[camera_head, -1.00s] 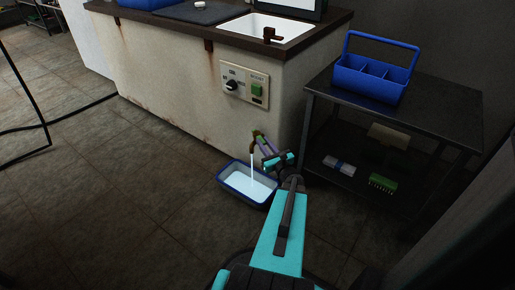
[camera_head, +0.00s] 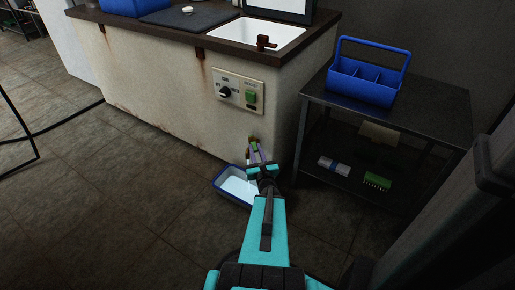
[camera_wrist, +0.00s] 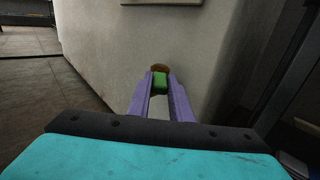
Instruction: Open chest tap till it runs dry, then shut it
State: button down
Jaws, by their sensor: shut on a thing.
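The cream, rust-stained chest (camera_head: 165,75) has a brown tap (camera_head: 248,154) low on its front, with a green handle (camera_head: 254,144). My gripper (camera_head: 255,149) has its purple fingers shut on that handle. In the wrist view the green handle (camera_wrist: 160,82) sits between the two fingertips, with a brown part of the tap (camera_wrist: 159,68) behind it. A blue-rimmed tray (camera_head: 217,181) stands on the floor below the tap, with pale liquid in it. My arm covers its right side. No stream shows clearly from the spout, and my gripper partly hides that spot.
A panel (camera_head: 238,92) with a black knob and green switch is on the chest front. At right stands a dark table (camera_head: 430,105) bearing a blue caddy (camera_head: 362,85), with a green brush (camera_head: 377,181) on its lower shelf. Floor at left is largely clear.

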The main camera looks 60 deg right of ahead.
jog(key=shift+w+a, duration=0.15)
jog(key=shift+w, duration=0.1)
jog(key=c, duration=1.9)
grip_release()
jog(key=shift+o, duration=0.2)
jog(key=shift+s, duration=0.1)
jog(key=shift+s, duration=0.1)
